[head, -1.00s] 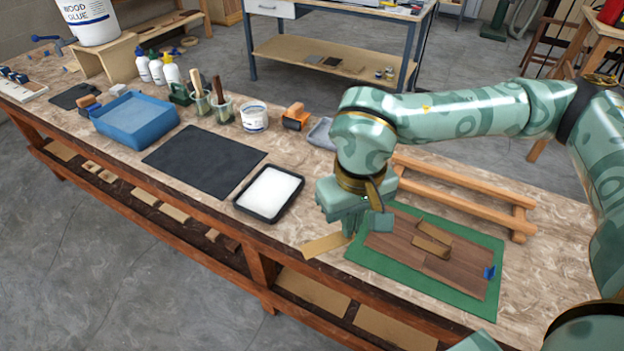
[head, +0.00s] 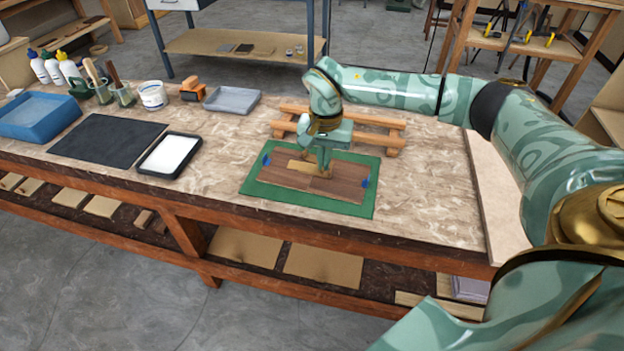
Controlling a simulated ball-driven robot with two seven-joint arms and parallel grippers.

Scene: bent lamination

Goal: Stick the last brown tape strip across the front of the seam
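Two brown veneer sheets (head: 338,190) lie side by side on a green mat (head: 262,192), and the seam (head: 310,184) between them shows in front of my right gripper. A light brown tape strip (head: 303,166) lies on the back part of the sheets, just left of the gripper. My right gripper (head: 323,171) points down over the middle of the sheets, close to the seam. A small brown patch shows at its fingertips; I cannot tell whether it is tape in its hold. The finger gap is too small to judge. My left gripper is out of view.
Blue tabs (head: 366,182) sit at the sheets' ends. A wooden rack (head: 385,143) stands behind the mat. A black tray with white contents (head: 141,170), a dark mat (head: 75,142) and a grey tray (head: 233,107) lie left. The bench right of the mat is clear.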

